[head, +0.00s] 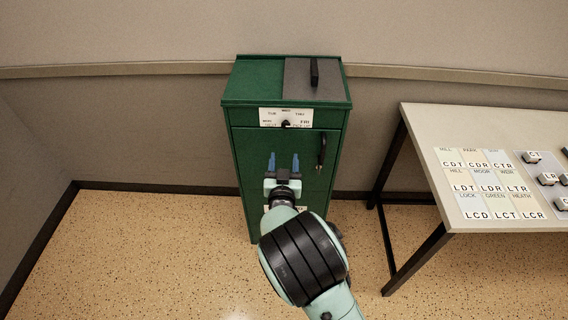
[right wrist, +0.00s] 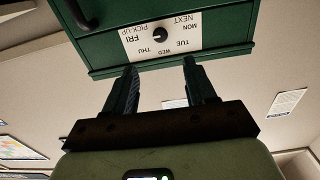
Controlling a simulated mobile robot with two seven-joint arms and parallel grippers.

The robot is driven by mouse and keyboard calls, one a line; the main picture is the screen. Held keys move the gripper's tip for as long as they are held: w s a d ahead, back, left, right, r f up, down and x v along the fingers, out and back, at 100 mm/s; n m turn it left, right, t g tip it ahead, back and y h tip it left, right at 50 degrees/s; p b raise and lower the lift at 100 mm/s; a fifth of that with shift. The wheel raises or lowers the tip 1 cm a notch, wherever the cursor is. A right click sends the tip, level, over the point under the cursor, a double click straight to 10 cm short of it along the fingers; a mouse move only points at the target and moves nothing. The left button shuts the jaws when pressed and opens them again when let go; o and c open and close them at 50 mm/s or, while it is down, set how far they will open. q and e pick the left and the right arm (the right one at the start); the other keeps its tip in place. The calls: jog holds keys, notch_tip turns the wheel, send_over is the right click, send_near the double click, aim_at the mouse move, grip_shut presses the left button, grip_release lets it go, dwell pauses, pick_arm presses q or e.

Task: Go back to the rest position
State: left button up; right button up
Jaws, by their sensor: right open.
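My right gripper (head: 283,163) is open and empty in front of the green cabinet (head: 252,84). Its two blue fingers point up at the cabinet front, below the white dial label (head: 270,114). The label carries day names around a black knob (head: 286,124). In the right wrist view the open fingers of the right gripper (right wrist: 160,84) show below the knob (right wrist: 160,33), with the label upside down. Nothing is between the fingers. I cannot tell whether they touch the cabinet. My left gripper is not in view.
A black door handle (head: 321,150) sticks out right of the gripper. A grey lid (head: 313,80) with a black handle tops the cabinet. A table (head: 420,125) at right bears lettered cards (head: 490,185) and small blocks (head: 531,157). The floor (head: 130,250) at left is clear.

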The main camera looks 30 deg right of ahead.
dwell(0.5)
jog(key=s+a+f+n+g+y+p, duration=0.1)
jog(key=s+f+g+y, duration=0.15)
jog(key=s+f, duration=0.45)
jog(key=s+f+n+g+y+p, duration=0.1)
jog(key=s+f+g+y, duration=0.2)
jog(key=f, duration=0.9)
jog(key=s+a+f+n+g+y+p, duration=0.15)
jog(key=s+f+g, duration=0.3)
jog(key=f, duration=0.45)
pick_arm(q)
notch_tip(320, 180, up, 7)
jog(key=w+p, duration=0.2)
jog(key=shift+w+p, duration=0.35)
jog(key=shift+p, duration=0.05)
pick_arm(e)
jog(key=s+a+f+g+y, duration=0.1)
jog(key=s+a+g+y, duration=0.1)
jog(key=s+a, duration=0.2)
jog(key=s+a+f+g+y, duration=0.1)
jog(key=s+a, duration=0.3)
jog(key=s, duration=0.6)
jog(key=s+a+f+m+g+y, duration=0.1)
jog(key=s+a+f+g+y, duration=0.1)
jog(key=s, duration=0.5)
jog(key=shift+a+g+y, duration=0.3)
jog(key=shift+a+g, duration=0.5)
jog(key=shift+a, duration=0.4)
